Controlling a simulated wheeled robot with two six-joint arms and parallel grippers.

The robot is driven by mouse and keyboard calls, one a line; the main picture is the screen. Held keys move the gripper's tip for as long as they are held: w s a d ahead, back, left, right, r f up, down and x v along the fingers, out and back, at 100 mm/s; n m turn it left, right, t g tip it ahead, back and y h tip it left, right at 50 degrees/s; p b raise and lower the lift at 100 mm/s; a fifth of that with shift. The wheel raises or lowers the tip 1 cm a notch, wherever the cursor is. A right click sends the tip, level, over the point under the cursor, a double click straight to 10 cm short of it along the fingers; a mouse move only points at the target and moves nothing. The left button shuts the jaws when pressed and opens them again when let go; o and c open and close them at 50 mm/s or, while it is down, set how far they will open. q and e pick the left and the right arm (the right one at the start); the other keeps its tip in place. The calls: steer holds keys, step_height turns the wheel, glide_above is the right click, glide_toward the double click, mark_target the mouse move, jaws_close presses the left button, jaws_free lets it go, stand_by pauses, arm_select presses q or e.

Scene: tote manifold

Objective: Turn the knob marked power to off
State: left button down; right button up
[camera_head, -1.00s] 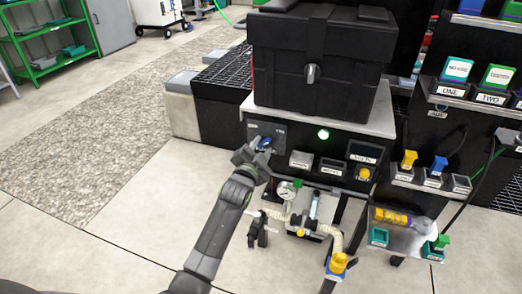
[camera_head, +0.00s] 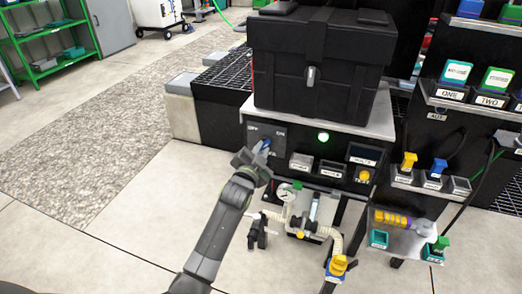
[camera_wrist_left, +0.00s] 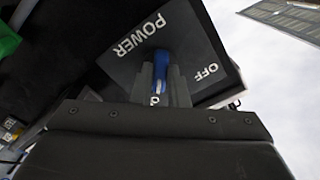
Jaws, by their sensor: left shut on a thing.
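The power knob has a blue grip (camera_wrist_left: 161,62) on a dark plate (camera_wrist_left: 185,35) lettered POWER and OFF. In the left wrist view my left gripper (camera_wrist_left: 164,82) has one finger on each side of the blue grip and is shut on it. OFF stands to the right of the grip; another label, partly hidden, shows near the fingers. In the head view the knob (camera_head: 266,145) is at the left end of the black front panel, with my left gripper (camera_head: 260,154) on it from the lower left. My right gripper is not in view.
A green lamp (camera_head: 323,137) glows on the panel, right of the knob. A black lidded box (camera_head: 322,70) stands on top. Below are a gauge (camera_head: 284,189) and hoses. A rack with coloured tags (camera_head: 490,80) is at the right. The floor at left is clear.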

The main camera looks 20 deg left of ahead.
arm_select(q)
steer(key=n+p, duration=0.1)
steer(key=n, duration=0.6)
steer(key=shift+f+n, duration=0.1)
steer(key=shift+n, duration=0.2)
steer(key=n, duration=0.3)
steer(key=shift+d+n+b, duration=0.1)
steer(key=shift+n+b, duration=0.2)
steer(key=shift+n, duration=0.9)
steer(key=n, duration=0.3)
steer(key=shift+n+b, duration=0.3)
steer(key=shift+n, duration=0.1)
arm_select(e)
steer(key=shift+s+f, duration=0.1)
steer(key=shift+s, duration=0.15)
